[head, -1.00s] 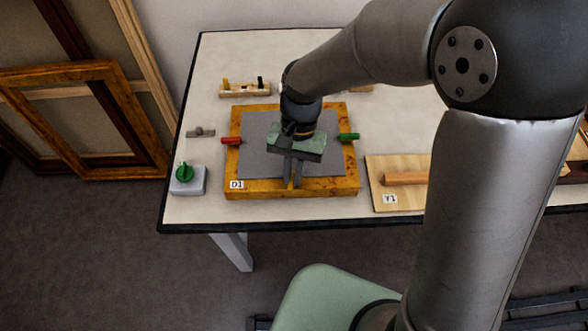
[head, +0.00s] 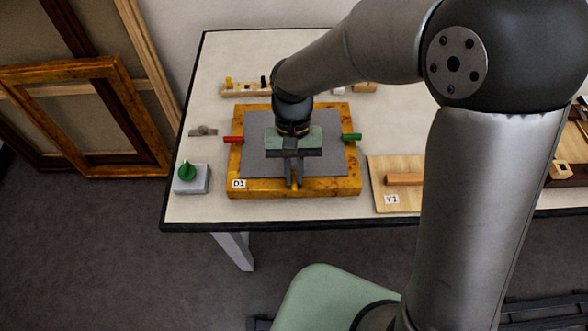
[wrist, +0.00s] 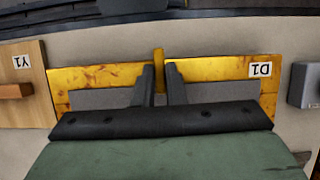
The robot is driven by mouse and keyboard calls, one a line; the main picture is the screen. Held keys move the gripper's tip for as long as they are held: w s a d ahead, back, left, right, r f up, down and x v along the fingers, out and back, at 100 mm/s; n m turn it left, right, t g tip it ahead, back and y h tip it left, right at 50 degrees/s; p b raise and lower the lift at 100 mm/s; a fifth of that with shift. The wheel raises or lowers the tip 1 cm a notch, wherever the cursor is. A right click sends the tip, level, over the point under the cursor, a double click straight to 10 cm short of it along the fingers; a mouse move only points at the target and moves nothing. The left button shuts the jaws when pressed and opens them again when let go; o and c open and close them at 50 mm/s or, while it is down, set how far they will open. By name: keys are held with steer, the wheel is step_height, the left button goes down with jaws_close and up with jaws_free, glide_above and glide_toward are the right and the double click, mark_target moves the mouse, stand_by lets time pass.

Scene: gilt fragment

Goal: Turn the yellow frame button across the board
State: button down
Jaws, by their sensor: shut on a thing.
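The gilt frame (head: 330,187), labelled D1, lies on the table with a grey board (head: 255,135) inside it. My gripper (head: 293,181) is at the frame's front rail, pointing down. Its two fingers (wrist: 161,88) are shut on the yellow frame button (wrist: 158,57). In the wrist view the button points across the front rail, its outer end showing past the fingertips. The fingers hide its inner part. A red button (head: 233,139) lies across the left rail and a green button (head: 351,137) across the right rail.
A grey box with a green knob (head: 187,172) stands left of the frame. A wooden board labelled Y1 (head: 377,187) lies to the right. A wooden holder with pegs (head: 240,90) is behind. Bare table shows between them.

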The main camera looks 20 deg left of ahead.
steer(key=c, duration=1.5)
jaws_free()
steer(key=shift+r, duration=0.1)
steer(key=b+v, duration=0.1)
steer(key=v, duration=1.6)
steer(key=shift+a+r, duration=0.1)
steer(key=shift+w, duration=0.1)
